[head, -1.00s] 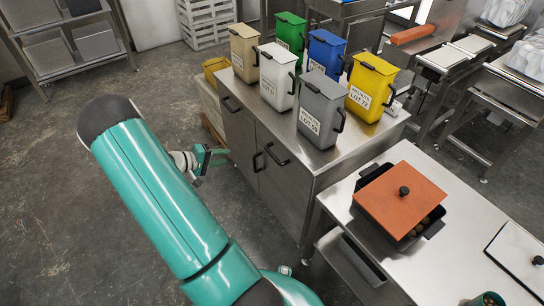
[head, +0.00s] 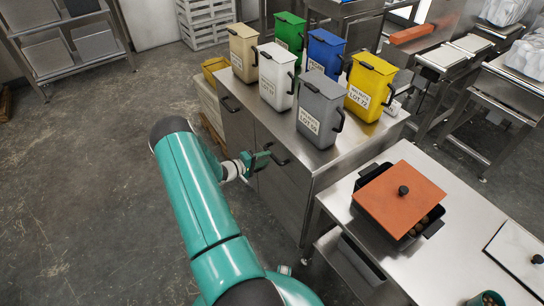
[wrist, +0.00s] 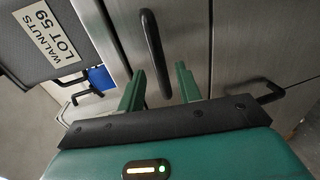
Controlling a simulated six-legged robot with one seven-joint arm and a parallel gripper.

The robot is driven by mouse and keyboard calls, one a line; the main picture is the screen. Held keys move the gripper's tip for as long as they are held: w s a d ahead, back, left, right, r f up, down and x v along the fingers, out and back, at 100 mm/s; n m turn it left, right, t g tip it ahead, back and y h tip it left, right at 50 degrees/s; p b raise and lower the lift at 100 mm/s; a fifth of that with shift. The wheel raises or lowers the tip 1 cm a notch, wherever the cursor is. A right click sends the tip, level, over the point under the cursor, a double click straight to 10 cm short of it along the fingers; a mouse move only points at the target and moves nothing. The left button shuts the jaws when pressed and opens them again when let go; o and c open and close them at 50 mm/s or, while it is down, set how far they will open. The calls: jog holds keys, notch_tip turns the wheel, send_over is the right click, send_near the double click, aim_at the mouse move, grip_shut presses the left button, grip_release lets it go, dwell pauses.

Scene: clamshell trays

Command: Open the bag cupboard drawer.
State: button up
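The bag cupboard (head: 290,190) is a steel cabinet with black bar handles on its front, and its panels look closed. In the head view my gripper (head: 261,160) is at the front face, beside the upper right handle (head: 280,157). In the wrist view a black handle (wrist: 152,45) runs down between the two green fingers of my gripper (wrist: 160,72). The fingers are open, one on each side of the handle, with a gap on both sides. A second handle (wrist: 270,94) shows on the panel to the right.
Several lidded bins, including a grey one (head: 320,105) and a yellow one (head: 370,85), stand on the cupboard top. A steel table (head: 440,255) with a black pan under an orange lid (head: 400,200) stands to the right. The floor on the left is clear.

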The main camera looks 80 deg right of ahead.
aim_at(272, 156)
jog(key=x, duration=0.4)
grip_shut()
